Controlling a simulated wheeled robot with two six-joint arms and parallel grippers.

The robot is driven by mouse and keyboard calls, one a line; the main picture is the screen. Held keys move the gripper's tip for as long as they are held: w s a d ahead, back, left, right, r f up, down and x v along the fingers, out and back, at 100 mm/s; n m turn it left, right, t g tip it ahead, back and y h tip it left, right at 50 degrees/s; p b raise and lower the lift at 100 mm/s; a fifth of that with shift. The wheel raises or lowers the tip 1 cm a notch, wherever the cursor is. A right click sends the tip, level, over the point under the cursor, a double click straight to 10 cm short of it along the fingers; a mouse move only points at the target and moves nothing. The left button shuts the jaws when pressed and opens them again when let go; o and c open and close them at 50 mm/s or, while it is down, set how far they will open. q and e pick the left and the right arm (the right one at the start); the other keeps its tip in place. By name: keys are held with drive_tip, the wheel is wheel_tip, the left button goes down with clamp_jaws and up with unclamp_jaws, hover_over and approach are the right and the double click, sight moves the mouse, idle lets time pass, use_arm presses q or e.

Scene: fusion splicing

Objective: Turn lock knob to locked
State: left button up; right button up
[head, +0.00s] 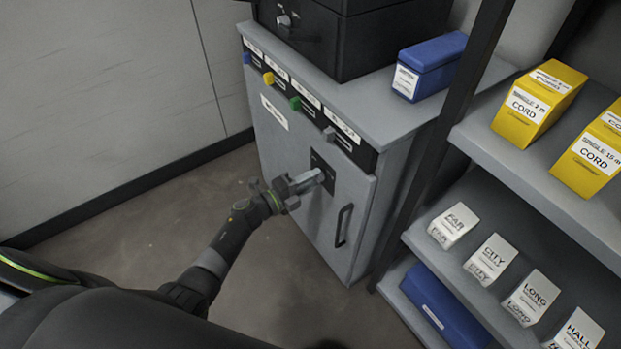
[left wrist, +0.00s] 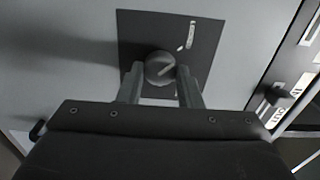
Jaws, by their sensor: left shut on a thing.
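The lock knob (left wrist: 160,69) is a round grey knob with a pale pointer line, on a dark square plate (left wrist: 205,35) in the left wrist view. The line points up and to the right. In the head view the plate (head: 317,160) is on the front of a grey cabinet (head: 285,150). My left gripper (head: 316,177) reaches the plate and is shut on the knob; its fingers (left wrist: 160,80) stand on both sides of the knob. The small marks on the plate are too blurred to read. My right gripper is not in view.
The cabinet door has a black handle (head: 343,225) right of the plate. Coloured tabs, such as a green one (head: 295,103), line the cabinet's top edge. A shelf rack (head: 480,150) with yellow cord boxes and white labelled boxes stands at the right. The floor at the left is clear.

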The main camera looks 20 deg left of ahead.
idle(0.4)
use_arm(q)
drive_tip(key=o, duration=1)
drive_tip(key=p+v, duration=0.1)
drive_tip(key=v, duration=1.6)
drive_tip(key=shift+s+a, duration=0.15)
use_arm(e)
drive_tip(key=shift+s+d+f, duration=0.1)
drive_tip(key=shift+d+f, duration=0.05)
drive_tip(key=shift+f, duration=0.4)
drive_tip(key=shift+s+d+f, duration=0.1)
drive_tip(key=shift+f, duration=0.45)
